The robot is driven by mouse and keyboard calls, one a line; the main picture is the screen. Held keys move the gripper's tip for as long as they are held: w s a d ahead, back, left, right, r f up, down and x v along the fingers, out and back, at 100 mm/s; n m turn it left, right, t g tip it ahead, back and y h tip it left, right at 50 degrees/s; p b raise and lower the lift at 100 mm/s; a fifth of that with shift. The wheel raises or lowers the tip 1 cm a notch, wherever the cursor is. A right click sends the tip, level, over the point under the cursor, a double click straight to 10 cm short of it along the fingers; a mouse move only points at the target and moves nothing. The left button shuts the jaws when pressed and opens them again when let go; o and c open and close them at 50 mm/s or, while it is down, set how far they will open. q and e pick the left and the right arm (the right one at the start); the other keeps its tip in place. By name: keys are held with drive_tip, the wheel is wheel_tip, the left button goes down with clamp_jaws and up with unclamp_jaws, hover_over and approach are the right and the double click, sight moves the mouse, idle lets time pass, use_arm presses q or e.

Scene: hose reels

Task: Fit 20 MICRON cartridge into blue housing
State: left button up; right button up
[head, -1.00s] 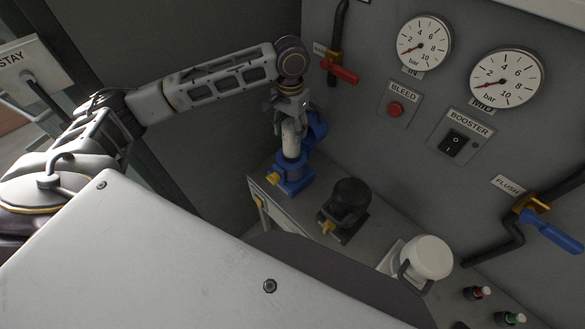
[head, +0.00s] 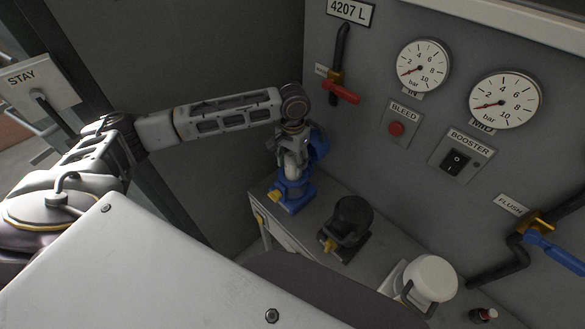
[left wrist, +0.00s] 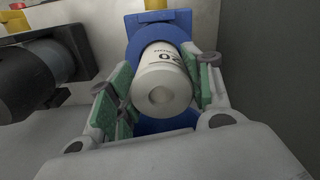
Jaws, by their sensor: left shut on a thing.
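The white 20 MICRON cartridge (head: 291,172) stands upright at the mouth of the blue housing (head: 293,194), its lower end inside the rim. My left gripper (head: 293,158) is shut on its upper part from above. In the left wrist view the cartridge (left wrist: 163,88), with "20" printed on it, sits between the green-padded fingers of my left gripper (left wrist: 160,84). The blue housing's ring (left wrist: 187,47) surrounds its far end. How deep it sits is hidden. My right gripper is not in view.
A black housing (head: 346,224) and a white one (head: 429,279) stand to the right on the same grey bench. The wall behind holds a red-handled valve (head: 342,92), gauges and a booster switch (head: 457,162). A blue part (head: 318,145) rises close behind my gripper.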

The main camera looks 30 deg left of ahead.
use_arm(q)
drive_tip(key=shift+f, duration=1.85)
drive_tip(key=o, duration=1.1)
drive_tip(key=shift+f, duration=0.1)
wheel_tip(320, 180, up, 12)
drive_tip(key=shift+r, duration=0.15)
